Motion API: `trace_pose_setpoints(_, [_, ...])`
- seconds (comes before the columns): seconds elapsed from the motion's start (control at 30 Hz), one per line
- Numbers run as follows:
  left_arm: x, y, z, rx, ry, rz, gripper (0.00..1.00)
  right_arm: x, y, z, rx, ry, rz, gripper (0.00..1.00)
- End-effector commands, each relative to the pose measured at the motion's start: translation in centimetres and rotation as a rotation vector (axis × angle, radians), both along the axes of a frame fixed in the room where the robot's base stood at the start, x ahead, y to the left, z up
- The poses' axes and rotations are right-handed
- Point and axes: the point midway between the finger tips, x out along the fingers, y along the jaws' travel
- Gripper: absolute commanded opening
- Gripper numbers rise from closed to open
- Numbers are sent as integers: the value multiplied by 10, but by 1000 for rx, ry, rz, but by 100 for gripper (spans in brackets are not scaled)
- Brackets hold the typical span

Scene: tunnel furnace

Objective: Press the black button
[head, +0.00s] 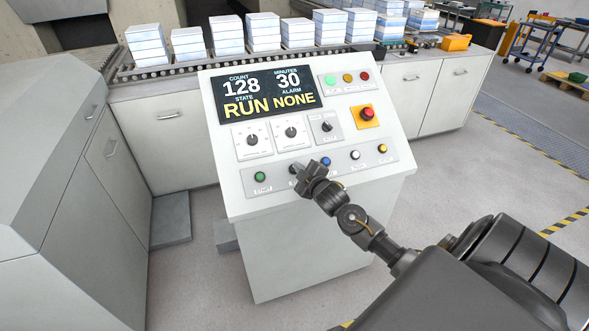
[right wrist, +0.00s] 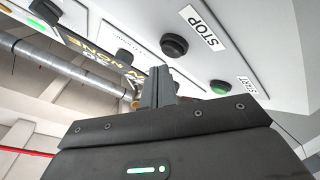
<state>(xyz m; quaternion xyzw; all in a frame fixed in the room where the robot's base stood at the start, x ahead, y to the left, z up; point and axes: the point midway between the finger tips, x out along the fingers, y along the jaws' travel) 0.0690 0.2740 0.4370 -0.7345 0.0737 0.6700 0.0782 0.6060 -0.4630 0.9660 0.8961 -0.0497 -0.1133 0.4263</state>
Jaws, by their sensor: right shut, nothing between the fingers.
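The control panel (head: 235,190) has a row of buttons along its lower edge. The black button (right wrist: 174,46), labelled STOP, shows clearly in the right wrist view; in the head view my gripper largely covers its spot. The green START button (head: 260,176) is left of it and the blue button (head: 325,160) is right of it. My right gripper (head: 301,171) is shut and empty at the button row. In the right wrist view its fingertips (right wrist: 161,72) appear just short of the black button; I cannot tell whether they touch. My left gripper is not in view.
The panel also carries a display (head: 265,94), dials, a red emergency button (head: 367,114) on yellow, a white button (head: 355,155) and a yellow button (head: 382,148). Behind it, a roller conveyor (head: 190,67) bears stacked blocks. A grey cabinet (head: 60,170) stands left.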

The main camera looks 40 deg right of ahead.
Motion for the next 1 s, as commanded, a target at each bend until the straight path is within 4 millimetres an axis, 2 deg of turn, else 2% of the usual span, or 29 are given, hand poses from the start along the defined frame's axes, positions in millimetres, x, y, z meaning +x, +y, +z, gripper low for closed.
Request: trace_pose_setpoints(1.0, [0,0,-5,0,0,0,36,6,-2,-9,0,0,0,0])
